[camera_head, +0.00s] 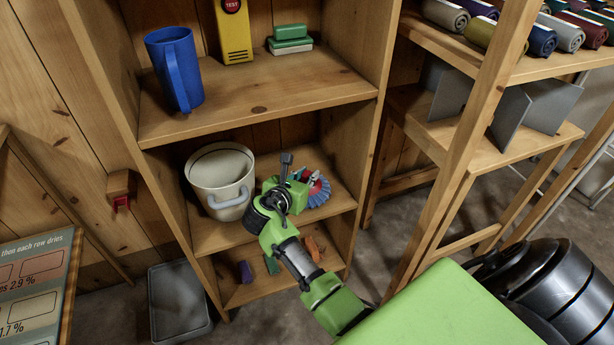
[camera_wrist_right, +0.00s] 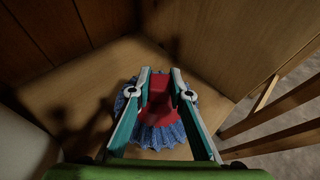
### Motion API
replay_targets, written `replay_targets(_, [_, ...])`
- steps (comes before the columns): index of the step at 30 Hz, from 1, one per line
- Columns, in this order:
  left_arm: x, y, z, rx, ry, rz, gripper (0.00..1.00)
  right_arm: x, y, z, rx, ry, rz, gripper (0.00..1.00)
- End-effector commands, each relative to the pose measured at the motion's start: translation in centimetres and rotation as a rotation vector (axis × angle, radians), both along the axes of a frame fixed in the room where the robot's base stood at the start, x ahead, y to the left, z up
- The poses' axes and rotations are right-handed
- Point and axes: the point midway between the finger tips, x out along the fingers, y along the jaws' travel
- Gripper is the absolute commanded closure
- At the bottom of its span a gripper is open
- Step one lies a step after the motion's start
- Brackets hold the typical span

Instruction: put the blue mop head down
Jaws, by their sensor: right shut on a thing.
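The blue mop head (camera_head: 319,192) has a blue fringe and a red top, and is on or just above the middle shelf (camera_head: 290,231) of the wooden unit. In the right wrist view the mop head (camera_wrist_right: 152,137) sits between the fingers, its red block gripped. My right gripper (camera_wrist_right: 160,95) is shut on it; in the head view the right gripper (camera_head: 297,182) reaches into the shelf bay from the lower right and partly covers the mop head. I cannot tell whether the fringe bears on the shelf. My left gripper is not in view.
A cream bucket (camera_head: 216,178) with a grey handle stands close on the left of the same shelf. A blue jug (camera_head: 174,72) and a yellow tester (camera_head: 234,30) are on the shelf above. Small coloured items lie on the bottom shelf. A grey tray (camera_head: 178,305) is on the floor.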

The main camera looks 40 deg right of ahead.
Motion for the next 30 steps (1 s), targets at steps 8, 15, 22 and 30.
replay_targets(8, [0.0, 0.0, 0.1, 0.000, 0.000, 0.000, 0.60, 0.0, 0.0, -0.3, -0.001, -0.001, 0.000, 0.65])
replay_targets(15, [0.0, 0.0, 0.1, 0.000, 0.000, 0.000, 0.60, 0.0, 0.0, -0.3, 0.000, 0.000, 0.000, 0.65])
replay_targets(22, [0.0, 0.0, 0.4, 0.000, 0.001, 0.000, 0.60, -0.5, 0.9, 0.6, 0.001, 0.001, 0.001, 0.65])
replay_targets(30, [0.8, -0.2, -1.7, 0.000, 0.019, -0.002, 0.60, -3.2, 5.3, 2.8, 0.002, 0.001, 0.001, 0.65])
